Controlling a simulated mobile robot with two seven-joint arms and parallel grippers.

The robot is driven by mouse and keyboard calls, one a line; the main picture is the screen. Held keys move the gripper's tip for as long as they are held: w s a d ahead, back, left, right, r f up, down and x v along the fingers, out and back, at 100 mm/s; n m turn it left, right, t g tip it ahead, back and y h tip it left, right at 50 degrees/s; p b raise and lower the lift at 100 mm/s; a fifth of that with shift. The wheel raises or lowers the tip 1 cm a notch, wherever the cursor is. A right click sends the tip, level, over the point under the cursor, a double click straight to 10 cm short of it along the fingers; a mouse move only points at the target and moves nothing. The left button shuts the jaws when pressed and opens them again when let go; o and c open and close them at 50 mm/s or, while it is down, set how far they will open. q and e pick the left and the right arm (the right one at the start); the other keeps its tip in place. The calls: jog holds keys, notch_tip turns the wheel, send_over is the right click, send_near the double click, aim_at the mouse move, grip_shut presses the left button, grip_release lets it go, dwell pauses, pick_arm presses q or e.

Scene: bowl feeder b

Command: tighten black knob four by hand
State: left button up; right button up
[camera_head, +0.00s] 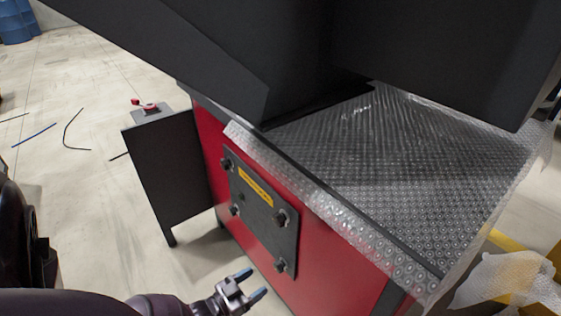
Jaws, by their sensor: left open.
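A dark grey panel (262,222) with black knobs at its corners is on the red side of the machine. The knobs are at upper left (227,164), lower left (235,210), upper right (280,218) and lower right (281,265). No number shows, so I cannot tell which is knob four. My left gripper (251,284) is open and empty at the bottom of the view, below and left of the lower right knob and apart from it in the picture. My right gripper is not in view.
A yellow label (256,187) is on the panel. Bubble wrap (400,160) covers the machine top, beneath a large dark body (300,50). A dark stand with a red button (150,107) is at left. Loose cables (70,130) lie on the open floor.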

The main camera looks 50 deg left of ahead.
aim_at(276, 268)
pick_arm(q)
jog(key=w, duration=0.2)
jog(key=w+b, duration=0.1)
jog(key=w, duration=0.3)
jog(key=shift+w+d+f, duration=0.15)
jog(key=shift+w+d, duration=0.15)
jog(key=shift+w+b, duration=0.3)
jog(key=shift+w, duration=0.4)
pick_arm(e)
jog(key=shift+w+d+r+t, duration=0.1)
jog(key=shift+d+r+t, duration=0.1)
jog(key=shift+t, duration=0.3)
pick_arm(q)
jog(key=c, duration=0.9)
jog(key=shift+m, duration=0.3)
